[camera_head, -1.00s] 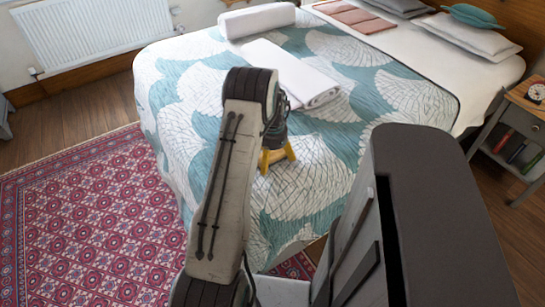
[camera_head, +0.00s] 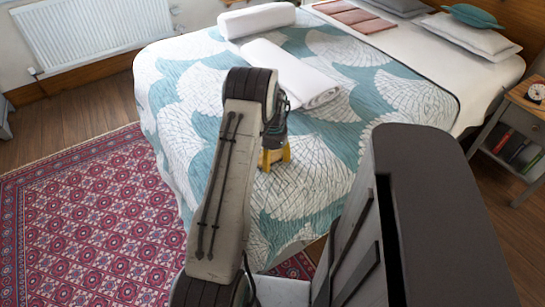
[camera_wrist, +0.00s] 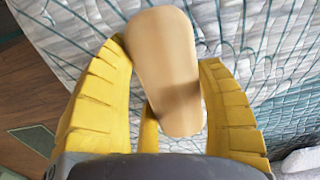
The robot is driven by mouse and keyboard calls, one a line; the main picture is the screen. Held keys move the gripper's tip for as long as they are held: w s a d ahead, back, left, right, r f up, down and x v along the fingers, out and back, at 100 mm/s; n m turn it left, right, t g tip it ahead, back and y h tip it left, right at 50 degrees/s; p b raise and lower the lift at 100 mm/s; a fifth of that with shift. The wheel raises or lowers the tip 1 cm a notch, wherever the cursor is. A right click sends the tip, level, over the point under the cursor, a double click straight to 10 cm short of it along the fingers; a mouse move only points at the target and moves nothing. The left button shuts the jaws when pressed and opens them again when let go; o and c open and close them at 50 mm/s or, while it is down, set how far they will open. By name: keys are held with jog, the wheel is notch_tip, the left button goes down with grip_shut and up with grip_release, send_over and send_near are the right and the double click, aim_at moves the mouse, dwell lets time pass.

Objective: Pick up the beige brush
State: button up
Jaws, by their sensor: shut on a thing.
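The beige brush (camera_wrist: 163,50) shows in the wrist view as a smooth, rounded oblong between the yellow fingers of my gripper (camera_wrist: 170,85). The fingers are shut on it, and its far end sticks out past the fingertips. Its underside is hidden. In the head view my gripper (camera_head: 275,157) is over the front part of the bed, and the brush cannot be made out there. Whether the brush still touches the bedspread I cannot tell.
The bed (camera_head: 310,190) has a teal and white patterned cover. A folded white towel (camera_head: 295,75) and a rolled one (camera_head: 256,20) lie beyond my gripper. A nightstand (camera_head: 525,120) with a clock stands at the right. A red rug (camera_head: 90,220) covers the floor at left.

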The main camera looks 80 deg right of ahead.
aim_at(273, 155)
jog(key=shift+r, duration=0.15)
jog(key=shift+r, duration=0.55)
notch_tip(273, 155, up, 2)
jog(key=shift+d+r, duration=0.1)
jog(key=shift+r, duration=0.15)
jog(key=s+a+r, duration=0.5)
jog(key=s+r, duration=0.2)
jog(key=s, duration=0.3)
jog(key=shift+s+a, duration=0.15)
jog(key=shift+a, duration=0.1)
jog(key=o, duration=0.6)
jog(key=c, duration=0.6)
